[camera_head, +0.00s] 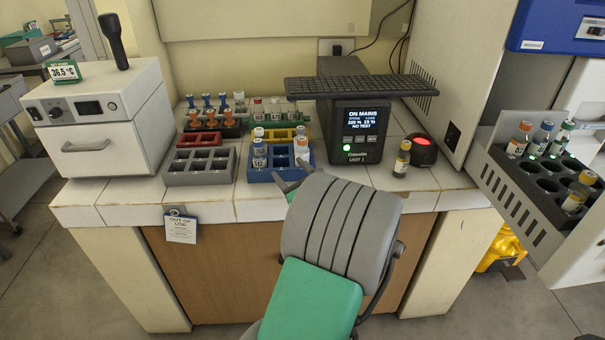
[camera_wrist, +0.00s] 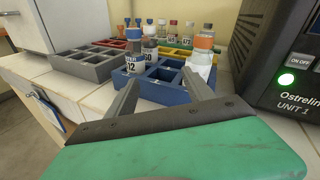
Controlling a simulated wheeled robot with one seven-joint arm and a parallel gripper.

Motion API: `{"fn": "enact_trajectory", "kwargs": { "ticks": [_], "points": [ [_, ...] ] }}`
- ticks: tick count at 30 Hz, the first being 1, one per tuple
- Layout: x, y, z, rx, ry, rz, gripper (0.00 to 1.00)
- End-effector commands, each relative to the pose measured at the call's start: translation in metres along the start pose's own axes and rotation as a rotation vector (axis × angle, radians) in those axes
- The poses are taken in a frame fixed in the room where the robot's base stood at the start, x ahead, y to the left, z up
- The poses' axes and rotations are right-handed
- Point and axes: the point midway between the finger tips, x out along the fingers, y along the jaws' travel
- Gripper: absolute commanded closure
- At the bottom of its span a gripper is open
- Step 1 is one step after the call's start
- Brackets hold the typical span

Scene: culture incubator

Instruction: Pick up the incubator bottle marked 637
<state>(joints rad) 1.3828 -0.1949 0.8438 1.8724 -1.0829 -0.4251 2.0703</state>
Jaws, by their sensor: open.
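No number 637 can be read on any bottle. My gripper (camera_head: 292,180) is open and empty at the front of the blue rack (camera_head: 283,178). In the wrist view, its fingers (camera_wrist: 162,86) point at that rack. A bottle labelled with digits ending 12 (camera_wrist: 134,62) and an orange-banded bottle (camera_wrist: 203,48) stand there.
Grey (camera_head: 202,179), red (camera_head: 199,139) and yellow (camera_head: 280,145) racks crowd the bench left of a black unit (camera_head: 357,133) with a keyboard (camera_head: 345,87) on top. A red-lit round device (camera_head: 424,150) is beside the bench bottle. A white oven (camera_head: 100,120) stands left.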

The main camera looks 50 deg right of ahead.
Motion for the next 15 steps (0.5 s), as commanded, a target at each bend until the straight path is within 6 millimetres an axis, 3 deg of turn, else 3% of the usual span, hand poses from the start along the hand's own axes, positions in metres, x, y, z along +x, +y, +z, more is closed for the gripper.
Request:
{"fn": "enact_trajectory", "kwargs": {
  "ticks": [1,4,8,15],
  "points": [
    [-0.010,-0.026,-0.015,0.115,-0.030,-0.074,0.39],
    [-0.021,-0.052,-0.019,0.248,-0.080,-0.147,0.39],
    [-0.009,-0.059,-0.016,0.277,-0.092,-0.157,0.39],
    [0.031,-0.058,-0.014,0.272,-0.090,-0.154,0.39]
  ]
}}
